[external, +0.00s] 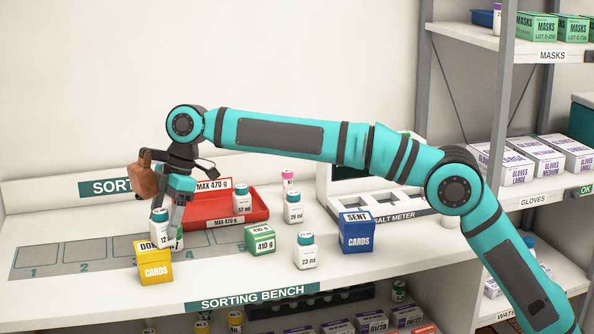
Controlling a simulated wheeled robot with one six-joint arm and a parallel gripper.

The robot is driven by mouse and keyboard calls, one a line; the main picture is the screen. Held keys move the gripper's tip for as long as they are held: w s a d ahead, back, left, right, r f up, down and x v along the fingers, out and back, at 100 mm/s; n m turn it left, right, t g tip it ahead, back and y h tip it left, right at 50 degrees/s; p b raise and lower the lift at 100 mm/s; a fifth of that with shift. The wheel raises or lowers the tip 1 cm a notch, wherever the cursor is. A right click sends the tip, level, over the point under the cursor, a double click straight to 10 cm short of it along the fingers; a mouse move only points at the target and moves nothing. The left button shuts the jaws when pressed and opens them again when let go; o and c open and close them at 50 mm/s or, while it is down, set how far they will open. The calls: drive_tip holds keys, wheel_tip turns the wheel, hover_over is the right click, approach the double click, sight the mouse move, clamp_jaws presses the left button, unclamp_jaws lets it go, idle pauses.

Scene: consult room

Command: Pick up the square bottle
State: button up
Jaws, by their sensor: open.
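Several white bottles with teal caps are in view; which one is square is hard to tell at this size. One bottle (163,238) stands right under my gripper (167,208), by the yellow cards box. My gripper points down and is open, its fingers close around or just above that bottle's cap; I cannot tell if they touch it. Other bottles are the one in front (306,260), one further back (293,213) and one at the red tray (242,204). A pink-capped bottle (288,178) stands behind.
The yellow cards box (155,272) is at the front left, a green-and-white box (260,246) in the middle and a blue cards box (356,240) to the right. The red tray (208,224) lies behind. A numbered mat (55,262) at left is mostly clear.

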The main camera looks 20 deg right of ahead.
drive_tip(key=shift+x, duration=1.45)
drive_tip(key=c, duration=1.1)
wheel_tip(320, 180, up, 9)
drive_tip(key=shift+r, duration=0.25)
drive_tip(key=shift+c, duration=0.2)
drive_tip(key=shift+s+r+m+t, duration=0.1)
drive_tip(key=shift+r+m+t, duration=0.25)
drive_tip(key=shift+m, duration=0.35)
drive_tip(key=shift+m+t, duration=0.45)
drive_tip(key=shift+m, duration=0.75)
drive_tip(key=shift+d+m, duration=0.1)
drive_tip(key=shift+m, duration=0.2)
approach(153, 262)
drive_tip(key=shift+y, duration=0.3)
drive_tip(key=shift+w+a+f, duration=0.2)
drive_tip(key=shift+w+f, duration=1.35)
drive_tip(key=shift+f, duration=0.1)
